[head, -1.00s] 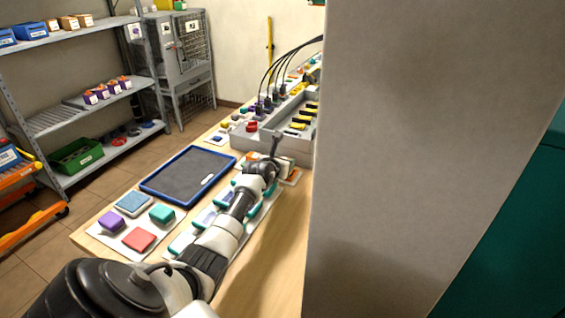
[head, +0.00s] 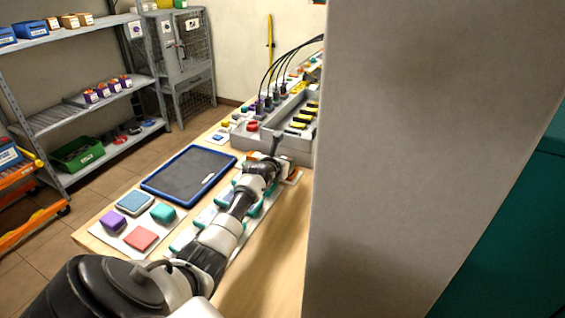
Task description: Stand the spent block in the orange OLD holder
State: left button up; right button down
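My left arm reaches in from the bottom left over the wooden bench (head: 265,262). Its gripper (head: 276,143) is small and dark at the arm's far end, near the front of a grey tray; I cannot tell whether it is open or holds anything. Some orange (head: 291,172) shows beside and behind the wrist, mostly covered by my arm; I cannot tell whether it is the OLD holder. I cannot make out the spent block. My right gripper is not in view.
A broad grey upright surface (head: 420,150) hides the bench's right side. The grey tray (head: 290,146) holds yellow-and-black pieces, with black cables behind. A blue-rimmed dark mat (head: 180,178) and coloured blocks (head: 141,238) lie left of my arm. Shelves (head: 110,150) stand at left.

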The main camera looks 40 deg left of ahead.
pick_arm(q)
jog(key=shift+f+b, duration=0.3)
jog(key=shift+f, duration=0.15)
jog(key=o, duration=0.7)
jog(key=shift+c, duration=0.2)
jog(key=shift+s+d+r+p, duration=0.2)
jog(key=shift+s+r+p, duration=0.25)
jog(key=shift+p, duration=0.55)
jog(key=p+v, duration=0.3)
jog(key=p, duration=0.1)
jog(key=p+v, duration=0.4)
jog(key=p, duration=0.1)
jog(key=shift+s, duration=0.2)
jog(key=p+v, duration=0.2)
jog(key=p, duration=0.1)
jog(key=shift+s, duration=0.25)
jog(key=shift+d+f, duration=0.1)
